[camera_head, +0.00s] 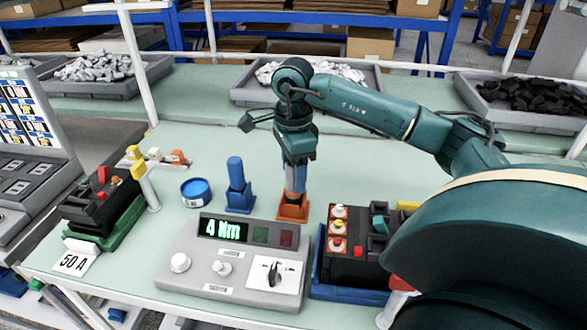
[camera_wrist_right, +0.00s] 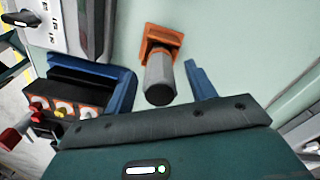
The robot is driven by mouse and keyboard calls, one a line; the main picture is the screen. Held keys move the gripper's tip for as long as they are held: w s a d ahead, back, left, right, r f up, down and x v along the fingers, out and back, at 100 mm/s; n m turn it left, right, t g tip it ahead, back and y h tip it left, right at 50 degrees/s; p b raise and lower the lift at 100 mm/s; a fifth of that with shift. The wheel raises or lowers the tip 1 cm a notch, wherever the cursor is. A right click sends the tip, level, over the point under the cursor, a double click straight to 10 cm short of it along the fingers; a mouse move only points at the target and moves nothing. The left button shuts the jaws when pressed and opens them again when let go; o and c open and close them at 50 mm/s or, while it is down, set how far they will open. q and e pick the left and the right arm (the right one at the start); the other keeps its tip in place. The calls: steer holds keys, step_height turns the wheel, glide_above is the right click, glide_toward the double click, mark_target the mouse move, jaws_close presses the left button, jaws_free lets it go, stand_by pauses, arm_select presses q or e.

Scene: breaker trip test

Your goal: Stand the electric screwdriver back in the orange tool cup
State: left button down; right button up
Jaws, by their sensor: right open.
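The electric screwdriver (camera_head: 297,183) stands upright in the orange tool cup (camera_head: 292,210), just behind the torque display unit. In the right wrist view its grey rounded body (camera_wrist_right: 159,80) rises from the orange cup (camera_wrist_right: 163,38). My right gripper (camera_head: 293,163) points down over the screwdriver. Its blue fingers are apart on either side of the screwdriver's top, and a gap shows beside the right finger in the wrist view (camera_wrist_right: 165,82). The screwdriver's upper part is hidden by the gripper in the head view. My left gripper is not in view.
A blue holder (camera_head: 238,197) with a blue tool and a blue round tin (camera_head: 196,192) stand left of the cup. The grey display unit (camera_head: 240,258) reads 4 Nm. A breaker in a blue fixture (camera_head: 318,272) sits to the right. Grey bins line the back.

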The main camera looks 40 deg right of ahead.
arm_select(q)
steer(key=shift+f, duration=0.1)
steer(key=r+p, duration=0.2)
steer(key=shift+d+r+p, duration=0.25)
steer(key=shift+p, duration=0.1)
arm_select(e)
step_height(320, 180, up, 13)
steer(key=shift+r, duration=0.15)
stand_by(0.4)
